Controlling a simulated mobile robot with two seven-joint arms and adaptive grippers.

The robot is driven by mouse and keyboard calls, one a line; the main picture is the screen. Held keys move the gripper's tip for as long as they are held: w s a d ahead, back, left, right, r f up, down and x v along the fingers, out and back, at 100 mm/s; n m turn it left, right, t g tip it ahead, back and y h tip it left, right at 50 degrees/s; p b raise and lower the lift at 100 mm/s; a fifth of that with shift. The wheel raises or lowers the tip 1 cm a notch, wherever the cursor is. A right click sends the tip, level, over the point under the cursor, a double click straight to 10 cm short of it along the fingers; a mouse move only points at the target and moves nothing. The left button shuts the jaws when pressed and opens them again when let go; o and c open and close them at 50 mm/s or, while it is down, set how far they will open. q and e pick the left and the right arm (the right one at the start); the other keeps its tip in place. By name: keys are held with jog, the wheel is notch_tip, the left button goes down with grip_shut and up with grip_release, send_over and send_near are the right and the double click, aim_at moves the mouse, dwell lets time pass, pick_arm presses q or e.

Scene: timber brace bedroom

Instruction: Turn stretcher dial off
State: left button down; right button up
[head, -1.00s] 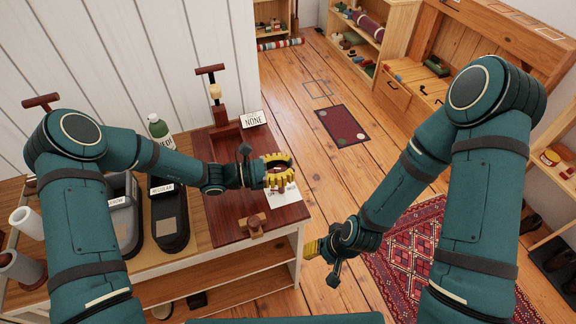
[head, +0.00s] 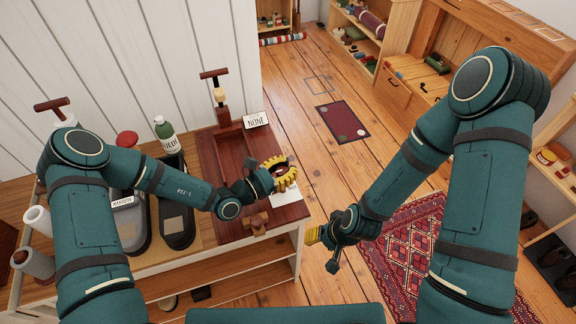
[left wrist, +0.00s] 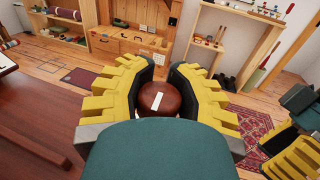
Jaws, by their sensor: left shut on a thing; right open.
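The shoe stretcher (head: 221,150) is a dark red wooden block with an upright T-handle, standing on the bench at centre left. The round dark red-brown dial (left wrist: 158,100) has a white pointer mark and sits between the yellow fingers of my left gripper (left wrist: 158,92). My left gripper (head: 281,174) is shut on the dial at the bench's right end, and its fingers hide the dial's sides. A white card (head: 287,198) lies partly hidden beneath the gripper. My right gripper (head: 314,236) is open and empty, low beside the bench, over the floor.
A label reading NONE (head: 256,120) stands behind the stretcher. A small wooden block (head: 255,224) is at the bench's front edge. Wooden floor lies open to the right, with a red rug (head: 405,260).

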pick_arm(q)
jog(key=shift+a+f, duration=0.1)
jog(key=c, duration=0.6)
grip_release()
jog(key=shift+s+a, duration=0.1)
jog(key=v, duration=1.1)
jog(key=shift+s+a, duration=0.25)
jog(key=shift+a, duration=0.05)
jog(key=shift+r, duration=0.2)
